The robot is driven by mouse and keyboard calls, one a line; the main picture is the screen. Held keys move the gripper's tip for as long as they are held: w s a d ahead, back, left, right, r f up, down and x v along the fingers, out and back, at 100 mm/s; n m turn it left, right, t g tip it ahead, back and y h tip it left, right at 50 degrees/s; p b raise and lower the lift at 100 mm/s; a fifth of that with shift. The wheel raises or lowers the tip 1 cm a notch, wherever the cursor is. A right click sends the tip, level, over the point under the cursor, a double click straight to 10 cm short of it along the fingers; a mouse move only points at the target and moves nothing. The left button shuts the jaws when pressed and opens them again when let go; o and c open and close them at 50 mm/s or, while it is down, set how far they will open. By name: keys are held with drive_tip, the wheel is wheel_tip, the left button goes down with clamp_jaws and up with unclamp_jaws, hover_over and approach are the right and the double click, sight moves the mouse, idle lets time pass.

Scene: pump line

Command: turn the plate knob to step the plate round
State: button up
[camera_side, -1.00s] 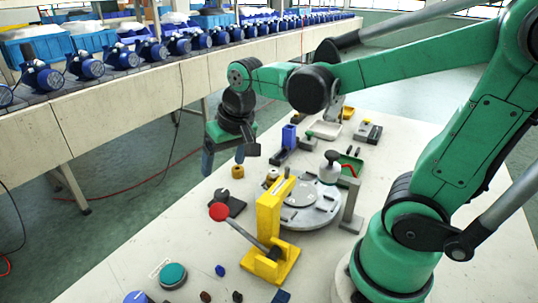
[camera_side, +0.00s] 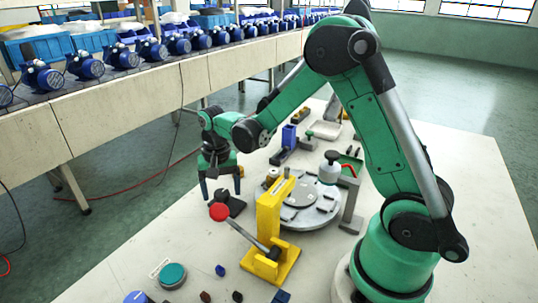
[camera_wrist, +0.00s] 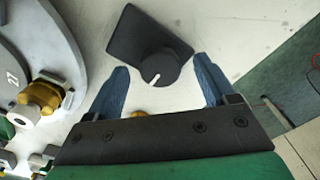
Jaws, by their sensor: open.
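The plate knob (camera_wrist: 160,69) is a dark round knob with a white pointer line, on a dark base plate (camera_wrist: 128,42). In the side view the knob (camera_side: 222,195) is partly hidden behind the red ball of a lever. The round grey plate (camera_side: 318,213) sits to its right; its edge also shows at the left of the wrist view (camera_wrist: 52,25). My gripper (camera_wrist: 163,80) is open, with its blue fingers on either side of the knob. In the side view my gripper (camera_side: 222,195) points down over the knob. I cannot tell whether the fingers touch it.
A yellow lever stand (camera_side: 270,220) with a red ball handle (camera_side: 219,212) stands in front of the plate. A brass-coloured fitting (camera_wrist: 42,95) is at the plate's edge. A green button (camera_side: 172,274) and several small parts lie at the front. A conveyor (camera_side: 120,100) with blue pumps runs behind.

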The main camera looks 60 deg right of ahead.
drive_tip(key=shift+f, duration=0.25)
clamp_jaws()
drive_tip(key=n, duration=0.4)
drive_tip(key=shift+n, duration=0.4)
drive_tip(key=n, duration=0.9)
drive_tip(key=shift+n, duration=1.9)
